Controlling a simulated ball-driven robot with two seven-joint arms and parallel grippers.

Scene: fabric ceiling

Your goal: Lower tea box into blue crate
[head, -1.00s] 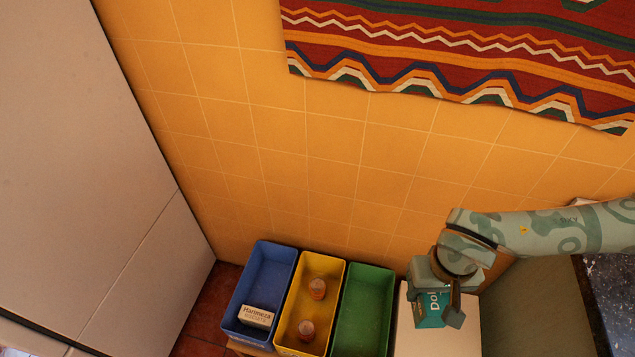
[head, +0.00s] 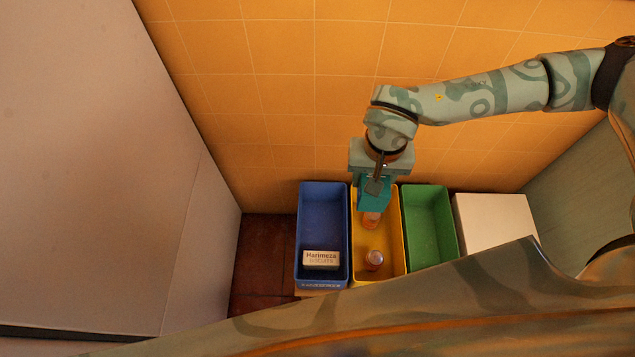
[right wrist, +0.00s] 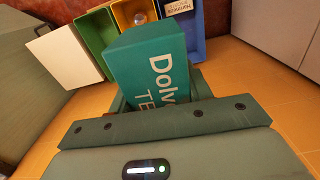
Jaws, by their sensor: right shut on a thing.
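The teal tea box (head: 374,194) is held in my right gripper (head: 377,180), above the back part of the yellow crate. In the right wrist view the tea box (right wrist: 160,68) shows close up, with white lettering on it. The blue crate (head: 300,225) stands left of the yellow crate. A pale Harimeza box (head: 321,259) lies in its front part; its back part is bare. My left gripper is not in view.
The yellow crate (head: 393,262) holds amber-coloured jars (head: 374,258). The green crate (head: 429,225) looks empty. A white box-shaped surface (head: 497,222) stands to its right. An orange tiled wall (head: 300,100) rises close behind the crates. A large pale panel (head: 130,180) stands on the left.

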